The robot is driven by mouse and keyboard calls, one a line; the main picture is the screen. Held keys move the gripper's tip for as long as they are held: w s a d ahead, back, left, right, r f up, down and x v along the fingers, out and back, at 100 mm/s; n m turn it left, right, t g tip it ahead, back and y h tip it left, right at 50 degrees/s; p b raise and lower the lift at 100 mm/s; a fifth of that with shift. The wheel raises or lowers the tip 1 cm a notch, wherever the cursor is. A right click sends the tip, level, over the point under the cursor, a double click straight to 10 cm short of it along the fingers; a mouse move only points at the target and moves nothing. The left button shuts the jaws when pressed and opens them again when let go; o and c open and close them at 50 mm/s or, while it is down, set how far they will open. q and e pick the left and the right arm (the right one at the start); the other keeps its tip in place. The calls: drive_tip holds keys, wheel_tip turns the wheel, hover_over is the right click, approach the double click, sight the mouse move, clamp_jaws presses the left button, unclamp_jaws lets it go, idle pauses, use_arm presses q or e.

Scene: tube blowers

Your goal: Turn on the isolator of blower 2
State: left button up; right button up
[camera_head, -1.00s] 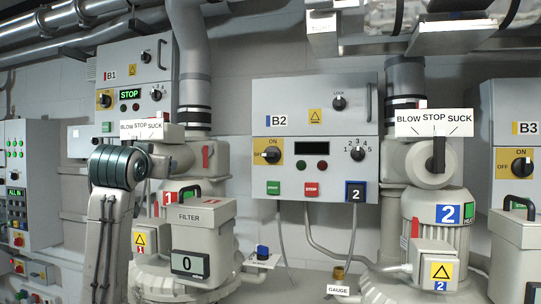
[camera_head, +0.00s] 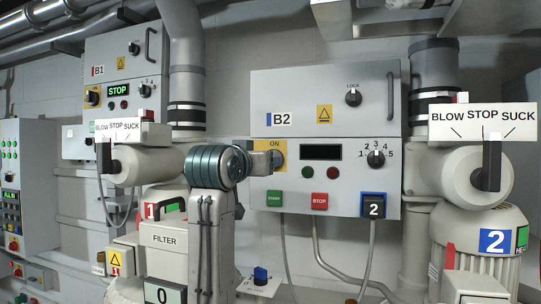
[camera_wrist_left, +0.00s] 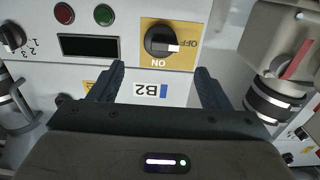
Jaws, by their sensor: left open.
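The blower 2 isolator is a black rotary knob (camera_wrist_left: 162,42) on a yellow plate marked ON and OFF, on the B2 control box (camera_head: 330,85). The left wrist view shows it upside down, with its pale pointer toward OFF. In the head view my left arm and gripper (camera_head: 262,160) cover most of the knob; the yellow plate (camera_head: 279,146) shows beside them. In the wrist view my left gripper (camera_wrist_left: 157,85) is open and empty. Its fingers point at the panel, with the knob ahead between their lines, apart from them. My right gripper is not in view.
The B2 display (camera_head: 321,152) is dark. A green START button (camera_head: 274,198), a red STOP button (camera_head: 319,201) and a selector dial (camera_head: 376,158) sit nearby. The B1 box (camera_head: 120,75) stands left; a BLOW/STOP/SUCK valve (camera_head: 465,175) stands right.

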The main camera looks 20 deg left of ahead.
use_arm(q)
drive_tip(key=w+p, duration=0.4)
drive_tip(key=w, duration=0.4)
drive_tip(key=shift+w+d, duration=0.15)
drive_tip(key=shift+w, duration=0.05)
drive_tip(key=shift+f, duration=0.1)
drive_tip(key=shift+w, duration=0.1)
drive_tip(key=c, duration=1)
